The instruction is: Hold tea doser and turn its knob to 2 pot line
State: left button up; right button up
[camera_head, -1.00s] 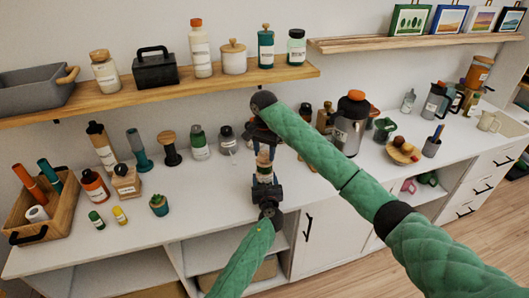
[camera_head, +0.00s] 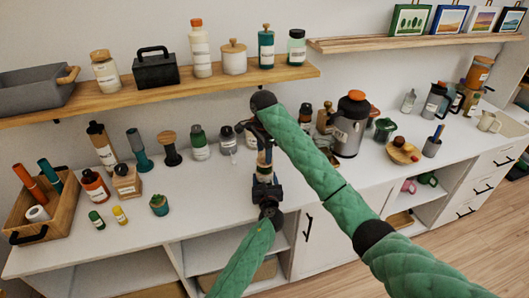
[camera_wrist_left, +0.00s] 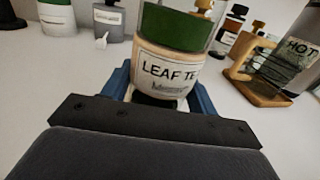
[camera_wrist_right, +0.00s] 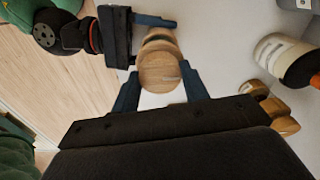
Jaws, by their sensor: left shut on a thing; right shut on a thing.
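The tea doser (camera_head: 264,160) stands upright between my two grippers, mostly covered by them in the head view. In the left wrist view its pale body (camera_wrist_left: 165,72) has a "LEAF TE..." label under a dark green band. My left gripper (camera_head: 266,182) is shut on this body from the front, with blue fingers on either side. My right gripper (camera_head: 262,136) is above and shut on the doser's round wooden knob (camera_wrist_right: 158,68), which sits between its blue fingers in the right wrist view. The 2 pot line is not visible.
A hot-water flask (camera_head: 349,128) stands to the right of the doser. A grey-lidded jar (camera_head: 227,140) and a green-lidded jar (camera_head: 200,146) stand to its left. The wooden shelf (camera_head: 200,90) runs behind and above.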

aim_at(264, 153)
pick_arm(q)
jog(key=shift+d, duration=0.1)
dwell(0.3)
pick_arm(e)
jog(key=o, duration=1)
jog(key=shift+r, duration=0.15)
notch_tip(264, 153, up, 12)
jog(key=shift+a, duration=0.1)
pick_arm(q)
jog(key=o, duration=1.3)
pick_arm(e)
jog(key=shift+w, duration=0.1)
